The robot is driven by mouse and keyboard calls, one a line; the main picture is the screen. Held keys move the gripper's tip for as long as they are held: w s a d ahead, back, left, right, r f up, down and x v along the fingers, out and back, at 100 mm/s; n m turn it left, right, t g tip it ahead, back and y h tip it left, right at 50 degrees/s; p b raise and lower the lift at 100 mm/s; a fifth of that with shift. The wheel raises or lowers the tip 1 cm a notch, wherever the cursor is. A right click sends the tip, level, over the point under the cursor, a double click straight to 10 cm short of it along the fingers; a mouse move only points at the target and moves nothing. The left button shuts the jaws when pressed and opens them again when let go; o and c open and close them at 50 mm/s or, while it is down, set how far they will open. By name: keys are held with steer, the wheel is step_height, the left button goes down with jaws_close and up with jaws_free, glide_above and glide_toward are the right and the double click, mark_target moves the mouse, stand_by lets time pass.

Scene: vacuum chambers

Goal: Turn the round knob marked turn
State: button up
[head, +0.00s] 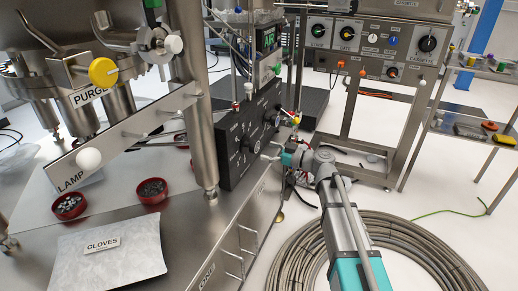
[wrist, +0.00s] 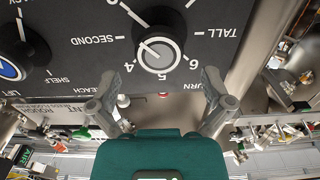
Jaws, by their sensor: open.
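In the wrist view, a round black knob with a pale grey cap (wrist: 158,52) sits on a dark panel. Numbers and tick marks ring it, with 4, 5 and 6 readable, and a white line marks its cap. Lettering ending in "URN" shows just below it, partly hidden by my right finger. My gripper (wrist: 160,78) is open, with its fingers spread to either side below the knob, apart from it and empty. In the head view, my gripper (head: 271,151) is close to the right end of the black panel (head: 233,173).
In the head view, a metal post (head: 190,100) stands left of the panel. A hose coil (head: 400,250) lies on the floor at right.

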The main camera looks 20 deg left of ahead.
mark_target(257, 148)
steer(key=shift+w+a, duration=0.2)
steer(key=shift+a, duration=2.25)
steer(key=shift+c, duration=0.3)
